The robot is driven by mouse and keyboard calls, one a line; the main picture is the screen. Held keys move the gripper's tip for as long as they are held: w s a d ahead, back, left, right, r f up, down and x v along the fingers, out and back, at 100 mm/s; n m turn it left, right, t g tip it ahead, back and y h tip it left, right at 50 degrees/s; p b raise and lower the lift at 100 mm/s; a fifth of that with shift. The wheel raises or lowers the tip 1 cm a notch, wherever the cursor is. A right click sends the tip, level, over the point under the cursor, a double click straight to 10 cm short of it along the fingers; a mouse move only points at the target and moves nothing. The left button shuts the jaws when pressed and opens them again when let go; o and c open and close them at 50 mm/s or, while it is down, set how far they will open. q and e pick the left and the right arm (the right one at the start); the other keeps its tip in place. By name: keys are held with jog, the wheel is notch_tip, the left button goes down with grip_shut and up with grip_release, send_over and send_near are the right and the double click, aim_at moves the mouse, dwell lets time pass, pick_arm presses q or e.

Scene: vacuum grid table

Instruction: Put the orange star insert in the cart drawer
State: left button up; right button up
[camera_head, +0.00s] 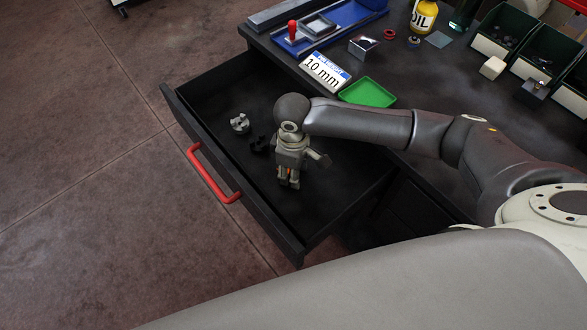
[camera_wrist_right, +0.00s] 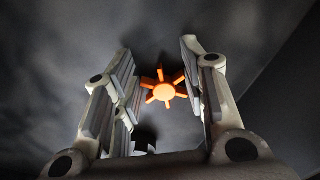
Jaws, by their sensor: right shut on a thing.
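The orange star insert (camera_wrist_right: 163,91) sits between the two fingers of my right gripper (camera_wrist_right: 158,68) in the right wrist view. A small bit of orange also shows between the fingers in the head view. My right gripper (camera_head: 288,180) points down inside the outline of the open cart drawer (camera_head: 312,208), shut on the star. Its exact height above the drawer floor is hard to tell. The drawer is pulled out, with its red handle (camera_head: 212,176) on the front. My left gripper is not in view.
A silver metal part (camera_head: 239,123) and a black part (camera_head: 258,146) lie in the drawer, left of the gripper. The drawer floor to the right and front is bare. The cart top holds a green tray (camera_head: 368,93), a 10 mm label box (camera_head: 325,72) and several bins.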

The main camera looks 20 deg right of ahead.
jog(key=o, duration=0.7)
jog(key=shift+f, duration=0.15)
notch_tip(320, 180, up, 12)
jog(key=shift+r, duration=0.2)
